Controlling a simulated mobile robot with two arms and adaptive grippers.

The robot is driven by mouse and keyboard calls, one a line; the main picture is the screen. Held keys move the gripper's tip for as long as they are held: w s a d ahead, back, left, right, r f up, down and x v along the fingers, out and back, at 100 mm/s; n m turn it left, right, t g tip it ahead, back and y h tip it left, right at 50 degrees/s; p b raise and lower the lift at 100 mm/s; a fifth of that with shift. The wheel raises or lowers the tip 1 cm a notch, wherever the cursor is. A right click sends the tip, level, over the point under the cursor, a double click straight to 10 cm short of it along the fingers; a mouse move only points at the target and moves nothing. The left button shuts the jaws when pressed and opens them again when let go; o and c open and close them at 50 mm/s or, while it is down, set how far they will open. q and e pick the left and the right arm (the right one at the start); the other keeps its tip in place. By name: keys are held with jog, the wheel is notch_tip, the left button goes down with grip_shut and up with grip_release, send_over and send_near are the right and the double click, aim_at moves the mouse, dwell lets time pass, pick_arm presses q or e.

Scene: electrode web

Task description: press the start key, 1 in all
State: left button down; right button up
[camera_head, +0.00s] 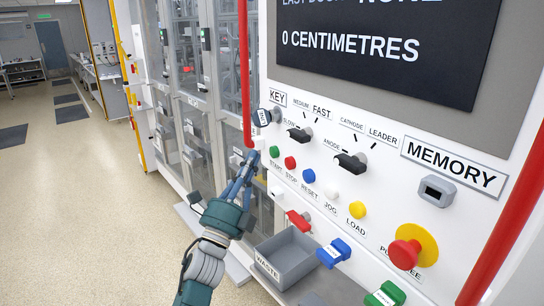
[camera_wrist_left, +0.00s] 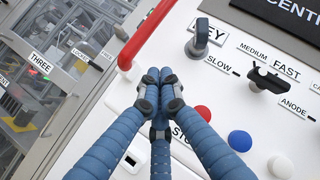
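The green START button (camera_head: 274,151) is on the white sloping panel in the head view, first in the row beside the red STOP button (camera_head: 290,162). My left gripper (camera_head: 254,150) is just left of the green button in the head view; whether it touches the panel cannot be told. Its blue fingers meet at the tips, empty, in the left wrist view (camera_wrist_left: 157,78). There the fingers hide the green button, while the red button (camera_wrist_left: 203,112) shows to their right. My right gripper is not in view.
A red rail (camera_head: 244,75) stands close to the gripper. The KEY switch (camera_head: 265,117) and two black selector knobs sit above the buttons. A grey WASTE bin (camera_head: 287,259) and a red-and-yellow emergency knob (camera_head: 405,253) are lower right. Open floor (camera_head: 85,190) lies left.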

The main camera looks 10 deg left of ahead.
pick_arm(q)
jog(key=shift+w+d+b, duration=0.3)
jog(key=shift+w+d, duration=0.45)
jog(key=shift+w+d, duration=0.1)
dwell(1.0)
jog(key=shift+w+d+b, duration=0.2)
jog(key=shift+b, duration=0.1)
jog(key=shift+w+d+b, duration=0.3)
jog(key=shift+d+b, duration=0.05)
dwell(0.7)
jog(key=shift+s+a, duration=0.15)
jog(key=shift+a, duration=0.05)
jog(key=shift+s+a, duration=0.45)
jog(key=shift+s, duration=0.05)
jog(key=shift+p, duration=0.3)
